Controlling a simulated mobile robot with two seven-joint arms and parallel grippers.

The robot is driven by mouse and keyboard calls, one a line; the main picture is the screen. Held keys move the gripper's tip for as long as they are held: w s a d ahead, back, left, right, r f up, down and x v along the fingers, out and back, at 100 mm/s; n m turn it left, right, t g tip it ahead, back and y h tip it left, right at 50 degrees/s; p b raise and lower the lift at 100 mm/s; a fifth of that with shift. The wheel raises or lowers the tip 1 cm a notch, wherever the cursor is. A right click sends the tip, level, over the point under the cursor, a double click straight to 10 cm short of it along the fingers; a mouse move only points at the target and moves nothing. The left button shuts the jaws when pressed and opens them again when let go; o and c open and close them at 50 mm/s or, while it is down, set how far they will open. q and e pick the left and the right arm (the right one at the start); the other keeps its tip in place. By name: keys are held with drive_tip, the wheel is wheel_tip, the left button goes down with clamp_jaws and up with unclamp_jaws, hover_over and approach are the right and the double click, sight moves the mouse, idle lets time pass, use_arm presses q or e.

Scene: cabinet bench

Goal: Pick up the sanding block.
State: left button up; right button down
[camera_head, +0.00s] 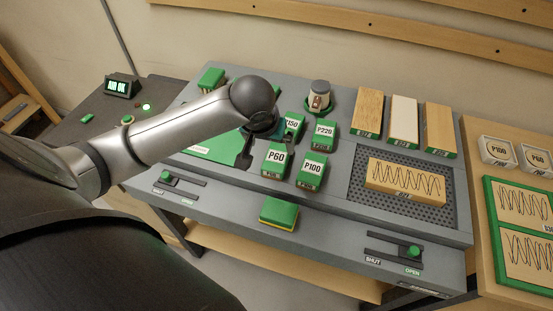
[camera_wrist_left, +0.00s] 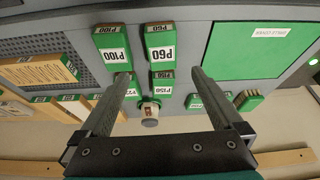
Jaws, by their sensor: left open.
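A green block with a yellow lower layer (camera_head: 279,212), which looks like the sanding block, lies on the front ledge of the bench. I do not make it out in the left wrist view. My left gripper (camera_head: 268,146) is open and empty over the labelled green blocks, behind that block and apart from it. In the left wrist view its two fingers (camera_wrist_left: 163,78) are spread, with the P60 block (camera_wrist_left: 160,42) and the P150 block (camera_wrist_left: 162,84) showing between or just beyond them. My right gripper is not in view.
The P100 block (camera_head: 312,171) and P220 block (camera_head: 323,134) stand close to the gripper. A green panel (camera_head: 213,147) lies to the left. A scribbled wooden board (camera_head: 405,181) rests on a perforated plate (camera_head: 370,203). Sliders (camera_head: 413,251) sit on the front ledge.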

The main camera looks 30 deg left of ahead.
use_arm(q)
drive_tip(key=b, duration=0.2)
approach(276, 158)
drive_tip(key=x, duration=0.5)
drive_tip(key=shift+s+d+f, duration=0.1)
drive_tip(key=shift+d+f, duration=0.05)
drive_tip(key=shift+f, duration=0.1)
drive_tip(key=shift+b+x, duration=0.8)
drive_tip(key=shift+x, duration=1.8)
drive_tip(key=shift+r, duration=0.1)
drive_tip(key=shift+c, duration=0.4)
drive_tip(key=c, duration=1.3)
drive_tip(key=shift+r, duration=0.1)
wheel_tip(276, 158, up, 20)
drive_tip(key=p, duration=0.3)
drive_tip(key=shift+p, duration=0.35)
